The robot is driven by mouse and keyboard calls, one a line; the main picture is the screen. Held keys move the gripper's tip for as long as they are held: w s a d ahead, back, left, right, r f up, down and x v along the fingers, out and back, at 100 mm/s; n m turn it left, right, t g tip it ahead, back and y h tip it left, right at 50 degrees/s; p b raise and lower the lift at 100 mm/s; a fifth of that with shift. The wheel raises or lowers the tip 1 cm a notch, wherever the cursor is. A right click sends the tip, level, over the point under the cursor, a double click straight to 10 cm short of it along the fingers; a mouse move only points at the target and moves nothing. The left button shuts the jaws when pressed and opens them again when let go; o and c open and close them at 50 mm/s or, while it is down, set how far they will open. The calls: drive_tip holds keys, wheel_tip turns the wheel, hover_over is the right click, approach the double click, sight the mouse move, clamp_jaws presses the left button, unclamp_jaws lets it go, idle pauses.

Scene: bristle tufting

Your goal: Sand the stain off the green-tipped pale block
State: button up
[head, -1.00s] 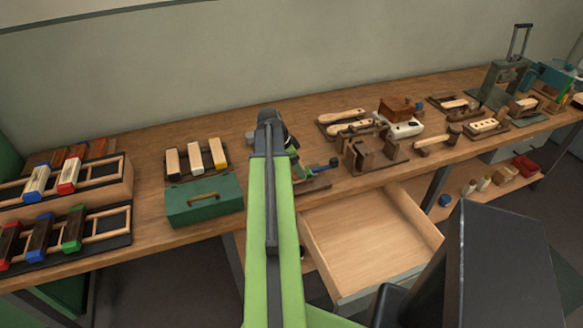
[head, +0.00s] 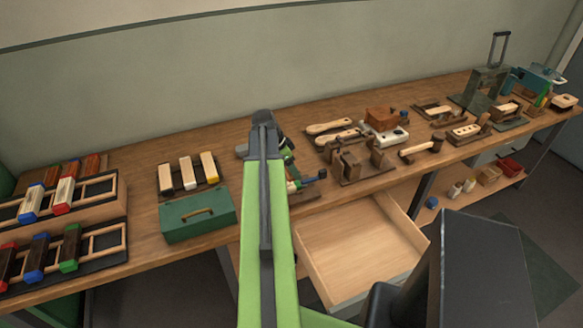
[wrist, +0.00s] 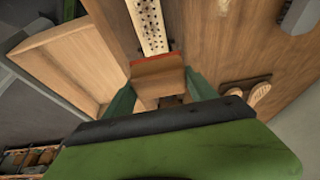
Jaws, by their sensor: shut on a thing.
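In the wrist view my gripper (wrist: 160,86) has its dark green fingers on both sides of a wooden block with a red-brown edge (wrist: 158,76) and is shut on it. A pale strip with rows of dark holes (wrist: 149,25) lies just beyond that edge; I cannot tell whether they touch. No green tip or stain shows on this strip.
An open, empty drawer (head: 350,250) juts out from the bench front. A green toolbox (head: 197,216) and three pale blocks (head: 188,172) stand to its left, with racks of coloured-tip blocks (head: 65,250) farther left. Wooden tools and jigs (head: 352,165) crowd the bench to the right.

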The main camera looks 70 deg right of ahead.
drive_tip(key=shift+r, duration=0.5)
wheel_tip(320, 180, up, 3)
drive_tip(key=p, duration=0.3)
drive_tip(key=shift+r, duration=0.1)
